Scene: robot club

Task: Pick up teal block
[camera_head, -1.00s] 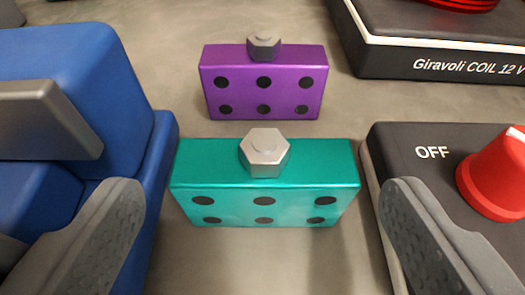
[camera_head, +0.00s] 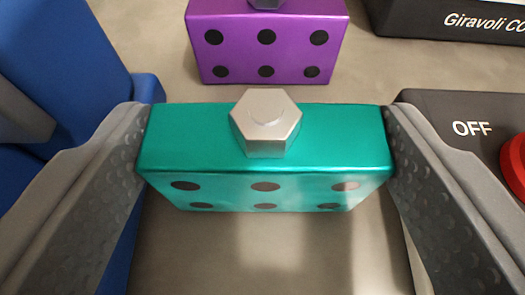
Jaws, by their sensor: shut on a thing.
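The teal block (camera_head: 200,140) is a shiny box with black dots on its front face and a silver hex bolt (camera_head: 265,120) on top. It is in the middle of the head view. My gripper (camera_head: 267,150) is shut on the teal block, with one grey textured finger against its left end and the other against its right end. I cannot tell whether the block's underside touches the floor.
A purple block (camera_head: 225,50) with black dots stands just behind the teal block. A blue object (camera_head: 60,60) is close at left. A black box marked OFF (camera_head: 440,108) with a red knob (camera_head: 514,165) is close at right. Another black box (camera_head: 450,22) stands at back right.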

